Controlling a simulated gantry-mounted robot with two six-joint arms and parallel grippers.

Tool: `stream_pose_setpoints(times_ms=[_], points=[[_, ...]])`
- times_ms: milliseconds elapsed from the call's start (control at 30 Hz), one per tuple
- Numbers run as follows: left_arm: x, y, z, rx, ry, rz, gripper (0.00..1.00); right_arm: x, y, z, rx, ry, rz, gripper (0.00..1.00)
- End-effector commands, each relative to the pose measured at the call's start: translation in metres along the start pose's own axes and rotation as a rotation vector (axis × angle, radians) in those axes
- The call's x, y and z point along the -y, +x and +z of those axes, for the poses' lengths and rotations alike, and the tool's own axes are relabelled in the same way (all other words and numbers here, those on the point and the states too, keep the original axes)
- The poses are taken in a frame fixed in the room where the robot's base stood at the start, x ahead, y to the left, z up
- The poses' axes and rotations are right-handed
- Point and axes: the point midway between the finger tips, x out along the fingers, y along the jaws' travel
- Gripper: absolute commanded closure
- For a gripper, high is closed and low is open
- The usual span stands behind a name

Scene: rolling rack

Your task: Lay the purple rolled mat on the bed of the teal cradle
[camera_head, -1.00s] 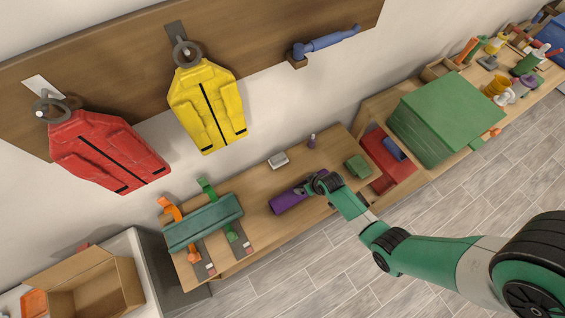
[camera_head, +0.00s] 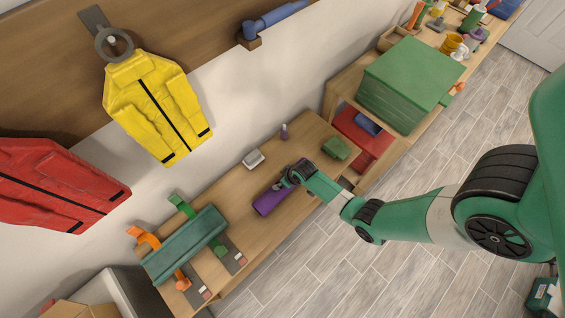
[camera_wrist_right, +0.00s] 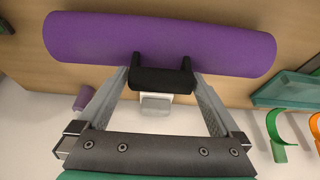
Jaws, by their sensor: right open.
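The purple rolled mat (camera_head: 267,203) lies on the wooden bench, partly hidden by my right gripper (camera_head: 294,176). In the right wrist view the mat (camera_wrist_right: 90,42) spans the top, with a black handle-like piece (camera_wrist_right: 160,78) at its near side. My right gripper's fingers are open, one on each side of that black piece; I cannot tell whether they touch it. The teal cradle (camera_head: 190,245) is to the left of the mat, with its bed empty. Part of it shows at the right edge of the wrist view (camera_wrist_right: 290,88). My left gripper is out of view.
Green (camera_head: 181,205) and orange (camera_head: 143,239) straps lie at the cradle. A small grey-white box (camera_head: 253,159), a purple bottle (camera_head: 284,131) and a green block (camera_head: 336,148) stand on the bench. A large green box (camera_head: 408,85) is farther right. Bench between mat and cradle is clear.

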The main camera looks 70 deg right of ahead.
Motion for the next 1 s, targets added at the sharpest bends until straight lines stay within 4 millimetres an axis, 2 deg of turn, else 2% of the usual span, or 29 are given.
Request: stream_pose_setpoints(times_ms=[33, 67, 500, 600, 1000], points=[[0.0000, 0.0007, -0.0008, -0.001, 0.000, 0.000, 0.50, 0.0000, -0.0009, -0.0004, 0.000, 0.000, 0.000, 0.00], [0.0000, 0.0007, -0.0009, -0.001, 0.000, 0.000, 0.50, 0.0000, -0.0009, -0.0004, 0.000, 0.000, 0.000, 0.05], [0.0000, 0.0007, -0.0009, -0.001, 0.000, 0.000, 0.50, 0.0001, -0.0009, -0.0005, 0.000, -0.001, 0.000, 0.85], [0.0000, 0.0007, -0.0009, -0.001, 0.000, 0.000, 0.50, 0.0001, -0.0009, -0.0005, -0.001, -0.001, 0.000, 1.00], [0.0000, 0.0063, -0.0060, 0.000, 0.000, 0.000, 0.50, 0.0005, -0.0082, -0.0045, -0.002, -0.001, 0.000, 1.00]])
